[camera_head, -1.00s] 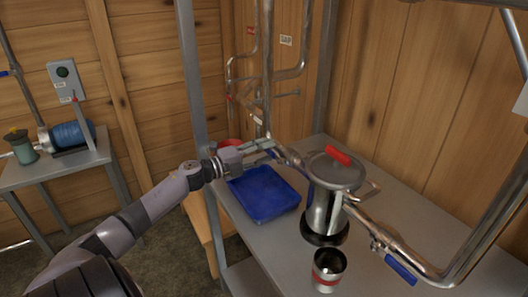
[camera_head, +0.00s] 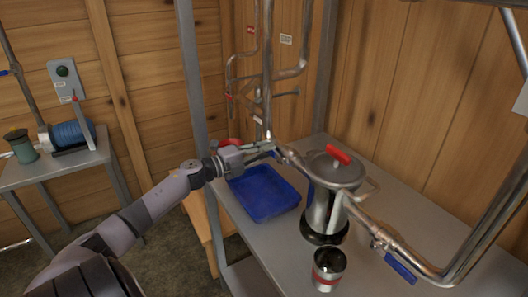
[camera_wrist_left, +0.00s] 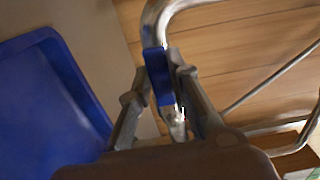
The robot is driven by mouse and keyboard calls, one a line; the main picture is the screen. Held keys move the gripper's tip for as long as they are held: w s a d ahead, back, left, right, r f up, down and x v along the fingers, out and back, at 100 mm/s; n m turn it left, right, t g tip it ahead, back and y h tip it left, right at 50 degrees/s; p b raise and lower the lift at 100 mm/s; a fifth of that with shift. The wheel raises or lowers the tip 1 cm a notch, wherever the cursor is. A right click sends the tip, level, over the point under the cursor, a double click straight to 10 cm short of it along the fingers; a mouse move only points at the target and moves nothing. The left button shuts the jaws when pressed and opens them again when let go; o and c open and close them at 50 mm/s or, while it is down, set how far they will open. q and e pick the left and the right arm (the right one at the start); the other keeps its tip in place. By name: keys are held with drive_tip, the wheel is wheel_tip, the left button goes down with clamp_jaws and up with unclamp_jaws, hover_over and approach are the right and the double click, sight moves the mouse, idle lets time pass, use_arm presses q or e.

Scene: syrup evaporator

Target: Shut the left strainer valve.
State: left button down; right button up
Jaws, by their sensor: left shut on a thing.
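The steel strainer pot (camera_head: 322,208) with a red-handled lid (camera_head: 338,154) stands on the metal table. A pipe runs into it from the left, where the left valve sits. My left gripper (camera_head: 268,147) is at this valve, left of the pot. In the left wrist view, the blue valve handle (camera_wrist_left: 157,76) lies between the fingers of my left gripper (camera_wrist_left: 160,88), which is shut on it. The handle runs close beside the curved steel pipe. In the head view the fingers largely hide the handle. My right gripper is not in view.
A blue tray (camera_head: 264,194) lies on the table (camera_head: 265,237) below my left gripper; its edge also shows in the wrist view (camera_wrist_left: 60,85). A metal cup (camera_head: 328,270) stands in front of the pot. Another blue-handled valve (camera_head: 400,268) is on the right pipe.

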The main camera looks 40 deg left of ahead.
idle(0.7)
use_arm(q)
drive_tip(key=s+d+r+m+b, duration=0.2)
drive_tip(key=d+r+m, duration=0.4)
drive_tip(key=m, duration=1.2)
drive_tip(key=shift+d, duration=0.2)
drive_tip(key=shift+r, duration=0.1)
idle(0.4)
drive_tip(key=c, duration=1.5)
unclamp_jaws()
drive_tip(key=shift+r, duration=0.1)
